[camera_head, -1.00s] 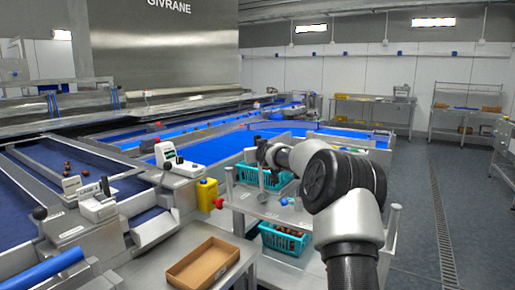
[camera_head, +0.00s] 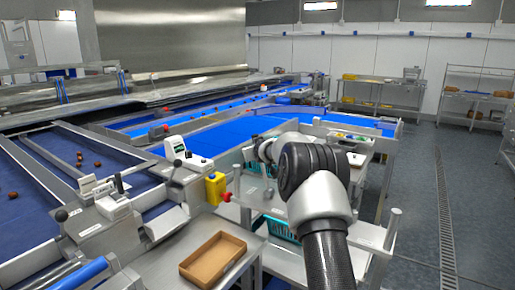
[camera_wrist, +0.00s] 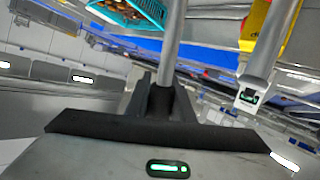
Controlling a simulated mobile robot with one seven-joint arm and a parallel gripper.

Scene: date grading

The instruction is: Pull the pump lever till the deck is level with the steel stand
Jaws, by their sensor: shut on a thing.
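My gripper (camera_wrist: 161,92) is shut around a grey metal rod (camera_wrist: 172,38) in the wrist view; the rod looks like the pump lever and runs up out of the picture. In the head view my arm reaches over a grey cart, and the jaws are mostly hidden behind my own wrist. The cart's grey deck (camera_head: 246,196) is partly covered by my arm. A steel stand (camera_head: 232,277) is in front of it at lower left, with an open cardboard tray (camera_head: 213,259) on it. I cannot tell exactly how their heights compare.
A teal crate (camera_wrist: 128,12) shows at the top of the wrist view. Blue conveyor belts (camera_head: 215,140) lie behind and to the left. The floor (camera_head: 412,215) at right is clear.

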